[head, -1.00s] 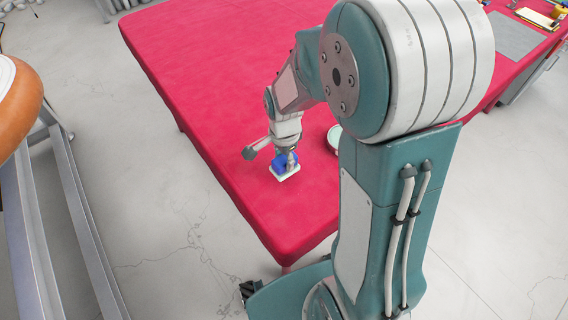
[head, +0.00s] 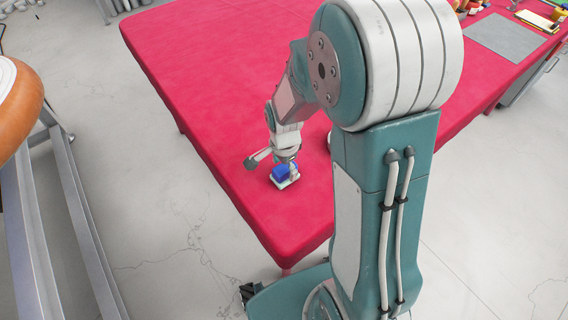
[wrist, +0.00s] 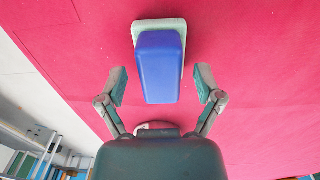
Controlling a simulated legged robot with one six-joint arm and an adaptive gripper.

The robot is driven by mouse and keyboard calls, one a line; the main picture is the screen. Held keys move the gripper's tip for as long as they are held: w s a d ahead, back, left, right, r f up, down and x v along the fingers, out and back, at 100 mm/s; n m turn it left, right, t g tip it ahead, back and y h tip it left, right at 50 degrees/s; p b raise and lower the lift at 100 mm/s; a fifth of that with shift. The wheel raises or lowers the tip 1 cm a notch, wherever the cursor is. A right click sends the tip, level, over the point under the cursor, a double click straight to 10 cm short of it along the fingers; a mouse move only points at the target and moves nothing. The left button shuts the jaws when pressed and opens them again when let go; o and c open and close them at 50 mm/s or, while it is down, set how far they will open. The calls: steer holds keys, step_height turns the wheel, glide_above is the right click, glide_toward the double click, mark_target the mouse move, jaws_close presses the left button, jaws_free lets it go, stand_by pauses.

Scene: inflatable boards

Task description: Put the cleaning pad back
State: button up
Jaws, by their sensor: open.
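The cleaning pad, a blue block on a pale base, sits on the red table near its front corner. It shows in the head view (head: 285,175) and in the wrist view (wrist: 158,68). My gripper (wrist: 161,82) is open in the wrist view, with one finger on each side of the blue block and a gap on both sides. In the head view my gripper (head: 276,161) is just above and beside the pad. A pale round thing (wrist: 157,126) lies partly hidden behind my gripper body in the wrist view.
The red table (head: 215,80) is mostly bare around the pad. A grey mat (head: 506,38) and several small items lie at its far right. An orange inflatable on a metal frame (head: 18,100) stands at the left, across clear floor.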

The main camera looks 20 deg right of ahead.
step_height(320, 180, up, 12)
steer(key=s+r+n+t, duration=0.5)
steer(key=s+r+n, duration=0.6)
steer(key=s+n, duration=0.3)
steer(key=shift+t, duration=0.3)
steer(key=shift+r, duration=0.1)
